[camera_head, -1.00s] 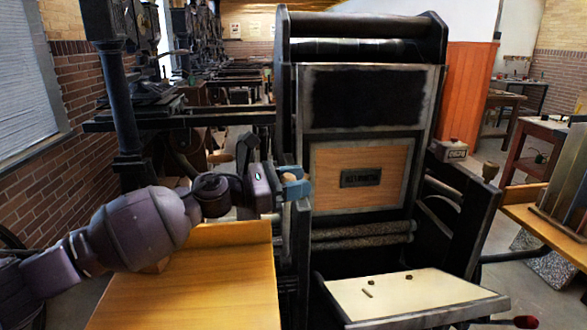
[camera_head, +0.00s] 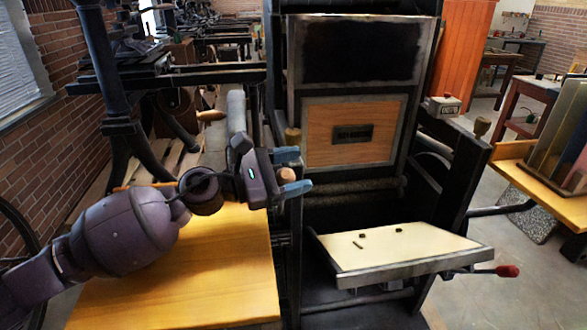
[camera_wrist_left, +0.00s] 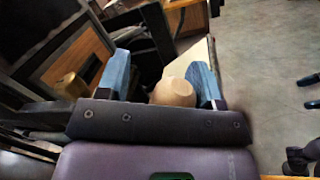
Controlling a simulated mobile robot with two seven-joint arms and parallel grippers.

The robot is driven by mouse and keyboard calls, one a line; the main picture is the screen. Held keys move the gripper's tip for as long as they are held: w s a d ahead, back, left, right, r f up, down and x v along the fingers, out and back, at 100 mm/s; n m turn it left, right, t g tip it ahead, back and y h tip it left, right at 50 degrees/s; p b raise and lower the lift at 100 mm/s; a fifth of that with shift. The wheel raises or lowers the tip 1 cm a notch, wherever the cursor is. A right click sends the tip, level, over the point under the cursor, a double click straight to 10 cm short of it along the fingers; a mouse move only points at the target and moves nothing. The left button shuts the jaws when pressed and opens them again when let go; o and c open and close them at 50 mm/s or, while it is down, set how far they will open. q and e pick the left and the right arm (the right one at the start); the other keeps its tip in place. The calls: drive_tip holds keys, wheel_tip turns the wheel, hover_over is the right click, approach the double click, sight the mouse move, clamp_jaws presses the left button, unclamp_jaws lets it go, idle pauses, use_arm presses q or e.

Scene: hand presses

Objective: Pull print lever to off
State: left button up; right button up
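A round wooden knob (camera_head: 287,175), which looks like the print lever's handle, stands at the left side of the black hand press (camera_head: 354,50). My left gripper (camera_head: 293,171) reaches in from the left with its blue fingers apart on either side of the knob. In the left wrist view the knob (camera_wrist_left: 175,92) sits between the open fingers, nearer the right one, with a clear gap to the left one. I cannot tell whether the right finger touches it. The lever's shaft is mostly hidden.
A brass-coloured knob (camera_head: 292,136) stands just behind my left gripper. A yellow wooden table (camera_head: 180,275) lies below my left arm. The press's cream bed plate (camera_head: 390,246) and a red-handled lever (camera_head: 506,271) are at the right. A wooden shelf with upright panels (camera_head: 545,180) stands far right.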

use_arm(q)
drive_tip(key=shift+r, duration=0.15)
drive_tip(key=shift+r, duration=0.35)
wheel_tip(320, 180, up, 19)
drive_tip(key=p, duration=0.5)
drive_tip(key=shift+c, duration=0.2)
